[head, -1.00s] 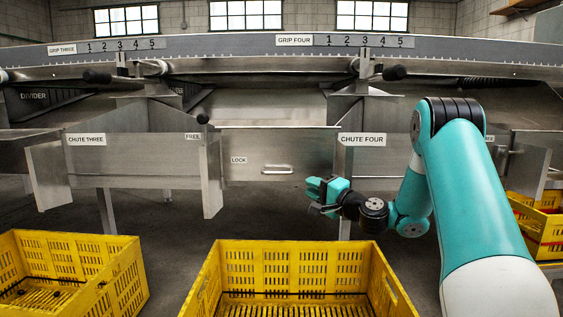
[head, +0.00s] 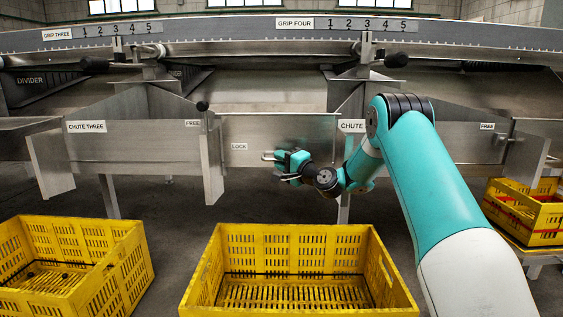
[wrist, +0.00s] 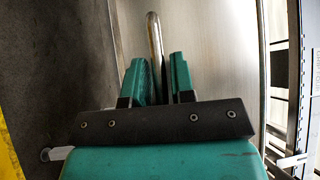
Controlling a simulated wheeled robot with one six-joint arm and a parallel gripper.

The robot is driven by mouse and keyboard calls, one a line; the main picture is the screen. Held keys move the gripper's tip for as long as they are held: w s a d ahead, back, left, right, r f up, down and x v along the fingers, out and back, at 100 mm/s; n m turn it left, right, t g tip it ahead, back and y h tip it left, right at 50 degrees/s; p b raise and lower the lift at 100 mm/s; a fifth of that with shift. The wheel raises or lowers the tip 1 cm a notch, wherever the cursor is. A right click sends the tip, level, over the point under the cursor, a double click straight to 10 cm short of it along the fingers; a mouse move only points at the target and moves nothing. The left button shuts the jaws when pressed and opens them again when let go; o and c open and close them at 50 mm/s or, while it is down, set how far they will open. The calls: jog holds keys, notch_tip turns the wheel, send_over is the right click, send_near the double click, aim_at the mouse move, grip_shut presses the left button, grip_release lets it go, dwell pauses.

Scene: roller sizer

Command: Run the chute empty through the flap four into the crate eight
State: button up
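A grey metal flap (head: 262,135) with a LOCK label hangs left of the CHUTE label (head: 352,126), which my arm partly covers. My gripper (head: 279,166) is at the flap's horizontal bar handle (head: 267,157) in the head view. In the wrist view, the handle (wrist: 154,40) runs between the two teal fingers of my gripper (wrist: 157,78), which stand apart with gaps visible beside the bar. A yellow crate (head: 300,236) stands below the flap; its slatted floor looks bare. I see no number on it.
A black-knobbed lever (head: 202,107) stands between the FREE and LOCK labels. Another yellow crate (head: 75,228) is at the left, and one (head: 525,210) at the right. Grip four's numbered scale (head: 367,25) is above. Metal chute walls stick out on both sides.

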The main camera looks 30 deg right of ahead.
grip_shut()
jog(key=shift+s+r+p, duration=0.1)
jog(key=shift+r+p, duration=0.05)
jog(key=shift+p, duration=0.25)
jog(key=s+a+r+m+g+p, duration=0.5)
jog(key=r+p, duration=0.4)
jog(key=p, duration=2.4)
jog(key=shift+s+a+r+m+g, duration=0.2)
jog(key=shift+s+m+g, duration=0.5)
jog(key=shift+s+g, duration=0.55)
jog(key=shift+r, duration=0.1)
grip_release()
